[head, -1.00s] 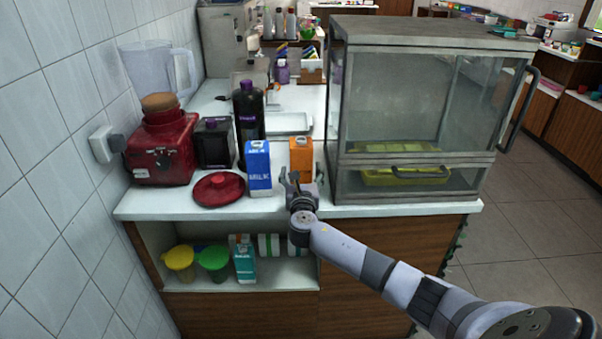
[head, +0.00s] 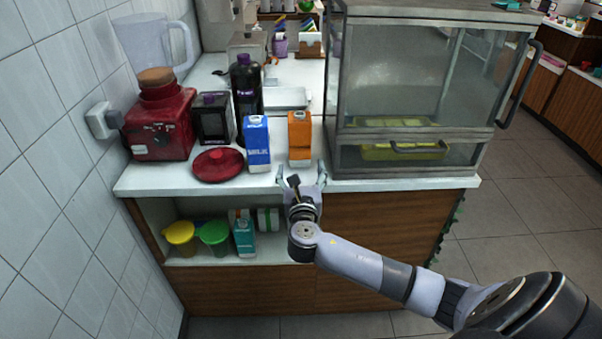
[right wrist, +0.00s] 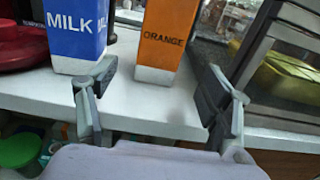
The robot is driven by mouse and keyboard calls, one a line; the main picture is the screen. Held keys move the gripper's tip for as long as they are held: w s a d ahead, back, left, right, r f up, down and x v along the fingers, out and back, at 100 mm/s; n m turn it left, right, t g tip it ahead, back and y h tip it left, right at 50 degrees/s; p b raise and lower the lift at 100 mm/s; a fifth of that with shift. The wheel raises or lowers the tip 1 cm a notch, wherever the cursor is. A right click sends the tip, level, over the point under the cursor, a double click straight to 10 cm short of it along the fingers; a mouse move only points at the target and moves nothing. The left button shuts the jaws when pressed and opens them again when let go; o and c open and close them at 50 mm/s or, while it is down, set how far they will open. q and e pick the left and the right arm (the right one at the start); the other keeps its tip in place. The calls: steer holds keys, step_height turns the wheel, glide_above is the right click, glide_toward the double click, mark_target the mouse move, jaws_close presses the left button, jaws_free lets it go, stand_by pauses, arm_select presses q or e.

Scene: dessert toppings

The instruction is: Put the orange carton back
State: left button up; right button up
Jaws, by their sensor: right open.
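The orange carton (head: 300,138) stands upright on the white counter, between the blue milk carton (head: 257,144) and the glass cabinet. In the right wrist view the orange carton (right wrist: 165,38) stands just beyond the fingers. My right gripper (head: 302,178) is open and empty at the counter's front edge, in front of the orange carton and apart from it. The right wrist view shows the gap between its fingers (right wrist: 160,105) with nothing in it. The milk carton (right wrist: 77,35) is just left of the orange one. My left gripper is not in view.
The glass cabinet (head: 420,75) stands close on the right. The shelf below (head: 285,245) holds a yellow cup (head: 180,237), a green cup (head: 214,236) and a teal carton (head: 244,238).

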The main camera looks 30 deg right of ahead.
steer(key=s+a+f+m+g+y, duration=0.1)
steer(key=s+a+f+m+y, duration=0.1)
steer(key=a+f+m+y, duration=0.4)
steer(key=s+a+f+m+g+y, duration=0.1)
steer(key=s+a+f+m+y, duration=0.2)
steer(key=a+f, duration=0.5)
steer(key=s+f+m+g, duration=0.35)
steer(key=f+m, duration=0.25)
steer(key=f, duration=0.7)
steer(key=s+d+f+m+g, duration=0.1)
steer(key=s+f+m+g, duration=0.35)
steer(key=s+f, duration=1.2)
steer(key=s+f+m+g, duration=0.2)
steer(key=s+f+m, duration=0.2)
steer(key=s, duration=0.9)
steer(key=s+f+m+g, duration=0.2)
steer(key=s+f, duration=0.7)
steer(key=s, duration=0.5)
steer(key=shift+a+m+y+p, duration=0.3)
steer(key=shift+m+p, duration=0.15)
steer(key=shift+m, duration=0.4)
